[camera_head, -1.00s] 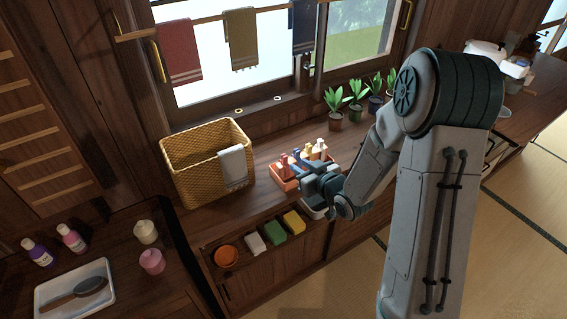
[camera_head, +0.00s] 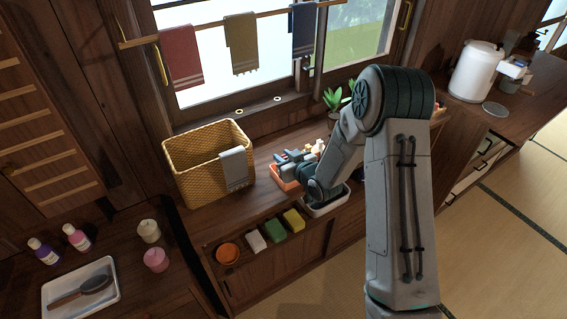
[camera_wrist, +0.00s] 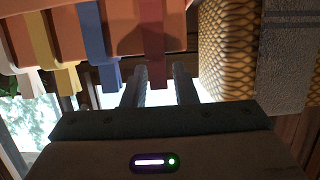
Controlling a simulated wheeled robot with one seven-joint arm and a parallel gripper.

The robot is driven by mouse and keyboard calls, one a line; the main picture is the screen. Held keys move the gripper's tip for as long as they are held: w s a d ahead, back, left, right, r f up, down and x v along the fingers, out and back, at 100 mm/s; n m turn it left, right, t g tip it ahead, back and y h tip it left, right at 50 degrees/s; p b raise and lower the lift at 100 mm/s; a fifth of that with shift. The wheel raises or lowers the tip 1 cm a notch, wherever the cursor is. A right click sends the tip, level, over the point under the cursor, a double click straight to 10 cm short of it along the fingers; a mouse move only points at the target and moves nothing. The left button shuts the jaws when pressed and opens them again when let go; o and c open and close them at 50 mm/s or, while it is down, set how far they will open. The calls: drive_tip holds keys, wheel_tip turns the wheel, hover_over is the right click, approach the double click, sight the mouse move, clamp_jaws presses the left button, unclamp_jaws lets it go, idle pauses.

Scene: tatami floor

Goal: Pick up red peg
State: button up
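The red peg (camera_wrist: 151,50) shows in the wrist view as a dark red strip, pointing toward my gripper (camera_wrist: 162,88). The gripper's two fingers are apart, and the peg's end appears between them, nearer the left finger. I cannot tell whether a finger touches it. A blue peg (camera_wrist: 95,45) and a yellow peg (camera_wrist: 65,50) are to its left, against an orange surface. In the head view, my gripper (camera_head: 285,163) is at the small orange bin (camera_head: 288,185) on the counter; the red peg cannot be made out there.
A wicker basket (camera_head: 190,175) with a grey cloth (camera_head: 234,168) stands left of the bin; it is close on the right in the wrist view. A white-rimmed tray (camera_head: 328,207) is just right of the bin. Potted plants (camera_head: 334,100) stand behind my arm.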

clamp_jaws()
wheel_tip(320, 180, up, 9)
drive_tip(key=shift+r+b, duration=0.15)
drive_tip(key=shift+b, duration=0.5)
wheel_tip(320, 180, up, 5)
drive_tip(key=p, duration=0.3)
hover_over(285, 156)
drive_tip(key=shift+a+r, duration=0.1)
drive_tip(key=shift+r, duration=0.1)
idle(0.4)
